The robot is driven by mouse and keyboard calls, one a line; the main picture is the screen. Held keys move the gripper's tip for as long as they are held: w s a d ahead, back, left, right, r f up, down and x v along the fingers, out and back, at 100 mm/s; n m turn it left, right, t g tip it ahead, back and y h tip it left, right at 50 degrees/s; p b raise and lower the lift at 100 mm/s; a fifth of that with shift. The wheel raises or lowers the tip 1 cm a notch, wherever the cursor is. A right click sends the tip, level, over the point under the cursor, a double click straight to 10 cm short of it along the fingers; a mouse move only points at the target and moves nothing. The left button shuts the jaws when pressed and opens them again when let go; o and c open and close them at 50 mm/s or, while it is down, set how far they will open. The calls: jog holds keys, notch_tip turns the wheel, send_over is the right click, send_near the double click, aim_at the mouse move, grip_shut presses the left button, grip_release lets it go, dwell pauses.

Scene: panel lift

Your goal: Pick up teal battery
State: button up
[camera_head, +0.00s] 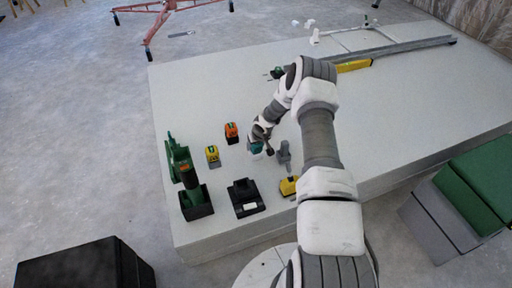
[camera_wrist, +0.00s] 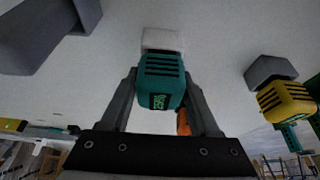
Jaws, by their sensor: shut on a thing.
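The teal battery (camera_wrist: 161,80) is between the two fingers of my gripper (camera_wrist: 160,95) in the wrist view, and the fingers are shut on it. Its dark ribbed side and green lettering face the camera, and a pale block-like part shows at its far end. In the head view the teal battery (camera_head: 256,148) is small and partly hidden by my gripper (camera_head: 262,146), low over the white table. I cannot tell whether it touches the table.
On the white table (camera_head: 400,120) stand an orange battery (camera_head: 231,133), a yellow battery (camera_head: 212,156), a green drill (camera_head: 181,165), a black charger (camera_head: 245,197), a grey object (camera_head: 284,155) and a yellow-black tool (camera_head: 289,186). A yellow level (camera_head: 354,66) and metal rails lie at the back. Green boxes (camera_head: 480,178) stand at right.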

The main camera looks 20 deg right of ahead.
grip_shut()
jog(key=shift+r, duration=0.15)
jog(key=shift+r+p, duration=0.35)
jog(key=shift+r, duration=0.2)
jog(key=r, duration=0.1)
jog(key=r+p, duration=0.1)
jog(key=r, duration=0.1)
jog(key=shift+s+a+r+p, duration=0.15)
jog(key=shift+a+r+p, duration=0.1)
jog(key=shift+a+p, duration=0.1)
jog(key=s+a+r+p, duration=0.2)
jog(key=s+a+r, duration=0.4)
jog(key=s+a, duration=0.1)
jog(key=shift+s+a, duration=0.2)
jog(key=shift+s, duration=0.35)
jog(key=shift+w+r+p, duration=0.1)
jog(key=shift+r+p, duration=0.1)
jog(key=shift+p, duration=0.2)
